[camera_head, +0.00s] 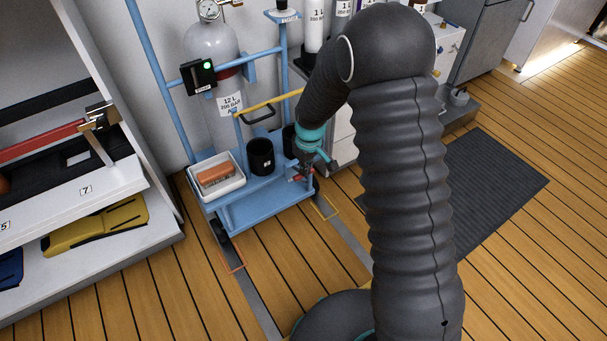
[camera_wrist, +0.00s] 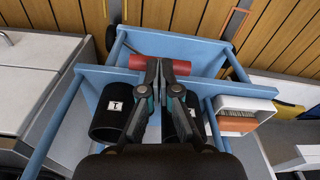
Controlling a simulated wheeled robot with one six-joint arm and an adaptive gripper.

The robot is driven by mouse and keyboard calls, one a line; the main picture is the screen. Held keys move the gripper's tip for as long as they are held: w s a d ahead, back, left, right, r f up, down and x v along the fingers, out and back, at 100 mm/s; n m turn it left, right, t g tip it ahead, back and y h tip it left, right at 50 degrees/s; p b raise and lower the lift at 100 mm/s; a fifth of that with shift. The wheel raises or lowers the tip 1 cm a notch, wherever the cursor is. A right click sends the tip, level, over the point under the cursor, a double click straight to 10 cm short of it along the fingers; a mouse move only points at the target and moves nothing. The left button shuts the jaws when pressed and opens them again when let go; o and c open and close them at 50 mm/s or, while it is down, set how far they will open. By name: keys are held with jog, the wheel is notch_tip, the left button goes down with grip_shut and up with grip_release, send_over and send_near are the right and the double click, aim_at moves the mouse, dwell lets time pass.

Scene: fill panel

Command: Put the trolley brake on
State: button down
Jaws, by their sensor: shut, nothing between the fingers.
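The blue trolley (camera_head: 262,213) stands against the wall in the head view and carries a grey gas cylinder (camera_head: 212,60). In the wrist view its blue frame (camera_wrist: 205,50) fills the middle. A red cylindrical bar (camera_wrist: 183,67) lies across the trolley's end there, and a small red part (camera_head: 302,177) shows at its front right corner in the head view. I cannot tell for sure that this is the brake. My gripper (camera_wrist: 159,66) is shut and empty, its fingertips over the red bar. Whether they touch it is unclear. In the head view my gripper (camera_head: 307,170) is partly hidden.
Black cups (camera_head: 261,158) (camera_wrist: 119,112) and a white tray (camera_head: 232,190) with an orange-brown block (camera_head: 214,174) sit on the trolley. A white shelf unit (camera_head: 110,205) stands left, white cabinets right.

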notch_tip(320, 180, down, 4)
jog(key=b, duration=0.3)
jog(key=shift+f, duration=0.2)
jog(key=shift+r, duration=0.25)
jog(key=shift+s+d+r, duration=0.25)
jog(key=shift+s+d, duration=0.3)
jog(key=shift+s+d+r, duration=0.25)
jog(key=shift+s+d, duration=0.25)
notch_tip(320, 180, up, 12)
jog(key=shift+s+d, duration=0.4)
